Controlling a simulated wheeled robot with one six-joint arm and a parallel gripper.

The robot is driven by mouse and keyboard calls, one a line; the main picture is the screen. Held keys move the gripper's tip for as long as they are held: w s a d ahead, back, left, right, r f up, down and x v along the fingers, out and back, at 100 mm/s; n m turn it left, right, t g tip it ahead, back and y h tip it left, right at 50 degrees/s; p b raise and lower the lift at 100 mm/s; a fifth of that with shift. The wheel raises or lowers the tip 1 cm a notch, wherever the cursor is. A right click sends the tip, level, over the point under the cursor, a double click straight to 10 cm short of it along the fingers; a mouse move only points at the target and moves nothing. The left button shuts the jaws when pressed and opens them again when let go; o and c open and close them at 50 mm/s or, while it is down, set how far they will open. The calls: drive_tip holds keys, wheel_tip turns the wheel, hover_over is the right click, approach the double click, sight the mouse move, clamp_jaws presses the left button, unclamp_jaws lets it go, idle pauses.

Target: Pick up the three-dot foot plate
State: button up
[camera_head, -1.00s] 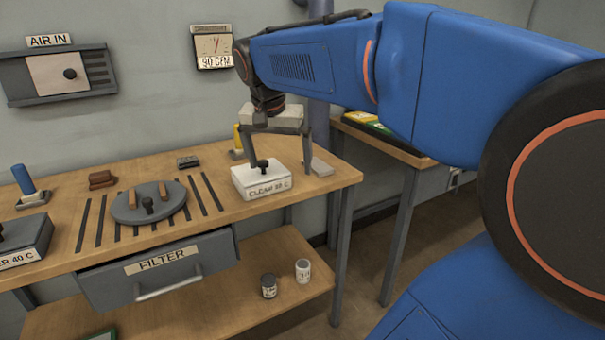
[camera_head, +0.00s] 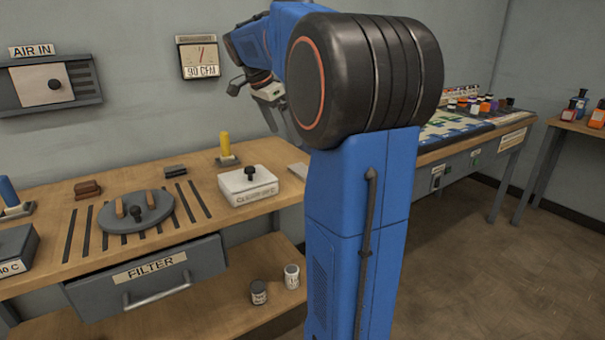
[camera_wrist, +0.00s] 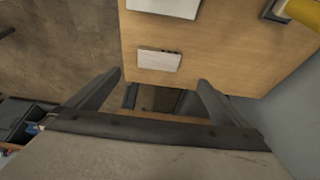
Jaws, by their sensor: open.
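A small pale grey plate (camera_wrist: 159,61) lies on the bench top near its end in the wrist view. Small dark marks show along one edge, too small to count as dots. In the head view a grey plate (camera_head: 298,170) shows beside the white box, partly hidden by my arm. I cannot tell for sure that it is the three-dot foot plate. My gripper (camera_wrist: 158,80) is open and empty, above and apart from the plate, with its fingertips either side of it in the picture. In the head view my arm hides part of the gripper (camera_head: 279,118).
A white box (camera_head: 248,185) with a black knob stands left of the plate. A yellow-handled tool (camera_head: 226,148) stands behind it. A round grey lid (camera_head: 136,211) lies further left over slots. The wall (camera_wrist: 285,125) is close on the wrist view's right.

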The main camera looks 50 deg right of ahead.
hover_over(300, 171)
drive_tip(key=w+a, duration=0.1)
drive_tip(key=a, duration=0.1)
wheel_tip(300, 171, down, 8)
drive_tip(key=shift+a, duration=0.1)
drive_tip(key=shift+d+x, duration=0.1)
drive_tip(key=shift+x, duration=1.25)
drive_tip(key=shift+d+x, duration=0.15)
drive_tip(key=shift+x, duration=1.2)
drive_tip(key=shift+s+r, duration=0.15)
drive_tip(key=c, duration=1.2)
